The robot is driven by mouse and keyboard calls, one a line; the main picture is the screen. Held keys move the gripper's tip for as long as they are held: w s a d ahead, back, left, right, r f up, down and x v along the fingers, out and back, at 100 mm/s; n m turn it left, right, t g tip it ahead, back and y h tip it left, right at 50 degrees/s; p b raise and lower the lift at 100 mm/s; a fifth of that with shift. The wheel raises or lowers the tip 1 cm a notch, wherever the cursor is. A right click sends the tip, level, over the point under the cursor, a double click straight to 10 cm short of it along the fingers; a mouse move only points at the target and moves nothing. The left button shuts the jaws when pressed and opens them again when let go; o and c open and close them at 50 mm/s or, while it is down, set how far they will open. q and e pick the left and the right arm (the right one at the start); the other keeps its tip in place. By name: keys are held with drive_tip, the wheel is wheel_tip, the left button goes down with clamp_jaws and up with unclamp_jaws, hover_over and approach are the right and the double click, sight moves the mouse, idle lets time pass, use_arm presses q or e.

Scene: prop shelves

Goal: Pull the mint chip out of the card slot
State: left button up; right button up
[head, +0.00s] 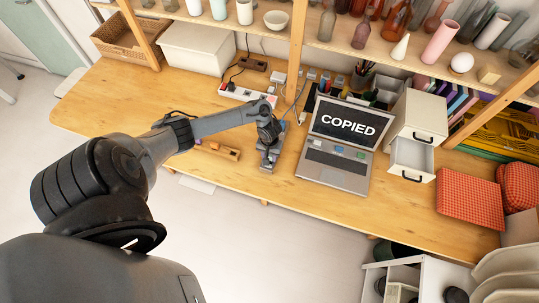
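My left arm comes in from the left, and its gripper (268,143) points down over a small grey device (277,150) beside the laptop. The device may be the card slot, but at this size I cannot be sure. The fingers are small and dark, and I cannot tell if they are open or shut. I cannot make out a mint chip at the fingertips; the gripper covers much of the device. The open laptop (341,130) shows "COPIED" on its screen. My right gripper is not in view.
A wooden block (217,150) lies left of the device. A white power strip (246,93) and cables are behind it. A white drawer unit (415,130) with an open drawer and a red checked box (468,198) stand to the right. Shelves with bottles hang above the desk.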

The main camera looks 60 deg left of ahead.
use_arm(q)
drive_tip(key=shift+o, duration=1.3)
clamp_jaws()
drive_tip(key=shift+r+p, duration=0.15)
drive_tip(key=shift+p, duration=0.5)
drive_tip(key=shift+r+p, duration=0.3)
drive_tip(key=shift+p, duration=0.25)
idle(0.8)
drive_tip(key=shift+r+p, duration=0.1)
drive_tip(key=shift+p, duration=0.2)
drive_tip(key=shift+r+p, duration=0.65)
drive_tip(key=shift+p, duration=0.3)
